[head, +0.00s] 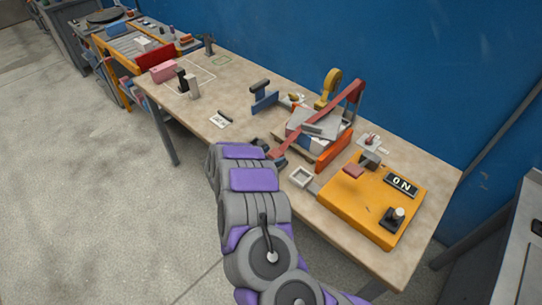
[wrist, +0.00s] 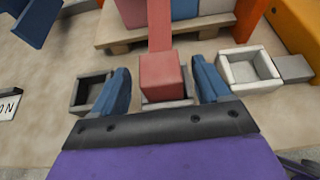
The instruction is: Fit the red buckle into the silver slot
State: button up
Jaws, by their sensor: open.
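The red buckle (wrist: 160,78) is a block on the end of a red strap (wrist: 160,25). In the wrist view it stands between the two blue fingers of my gripper (wrist: 160,70), with a gap on each side; the fingers are open. A grey slot (wrist: 168,104) shows partly under and around the buckle's near end. I cannot tell how deep the buckle sits in it. A pale, silvery-white slot (wrist: 250,68) is to the right and looks empty. A dark slot (wrist: 90,92) is to the left.
The strap (head: 325,115) runs over a loaded pallet (head: 318,135) on the bench (head: 235,85). A yellow panel (head: 370,200) with an ON sign (head: 401,184) stands to the right. A blue clamp-like object (head: 264,97) is behind. A blue wall (head: 400,60) closes the back.

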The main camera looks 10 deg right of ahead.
jog(key=p+v, duration=0.1)
jog(key=v, duration=1.1)
jog(key=w+a+r+n+t+y, duration=0.2)
jog(key=w+a+r+n+y, duration=0.1)
jog(key=a+r+n+y, duration=0.3)
jog(key=w+a+r+n+t+y, duration=0.25)
jog(key=a+r+n+y, duration=0.25)
jog(key=a+r+n, duration=0.25)
jog(key=s+a+r+n+g+y, duration=0.3)
jog(key=s+a+r+n+y, duration=0.25)
jog(key=s+r+n, duration=0.55)
jog(key=s+d+f+n+g+h, duration=0.1)
jog(key=s+d+n+g+h, duration=0.1)
jog(key=s+d+n, duration=0.5)
jog(key=s+d+f+n+g+h, duration=0.1)
jog(key=s+d+n+g, duration=0.4)
jog(key=s, duration=1.4)
jog(key=s+d+f+n+g+h, duration=0.1)
jog(key=s+d+n+g+h, duration=0.2)
jog(key=s+d+n, duration=0.7)
jog(key=s+d+g, duration=0.1)
jog(key=s+d, duration=0.2)
jog(key=d, duration=0.3)
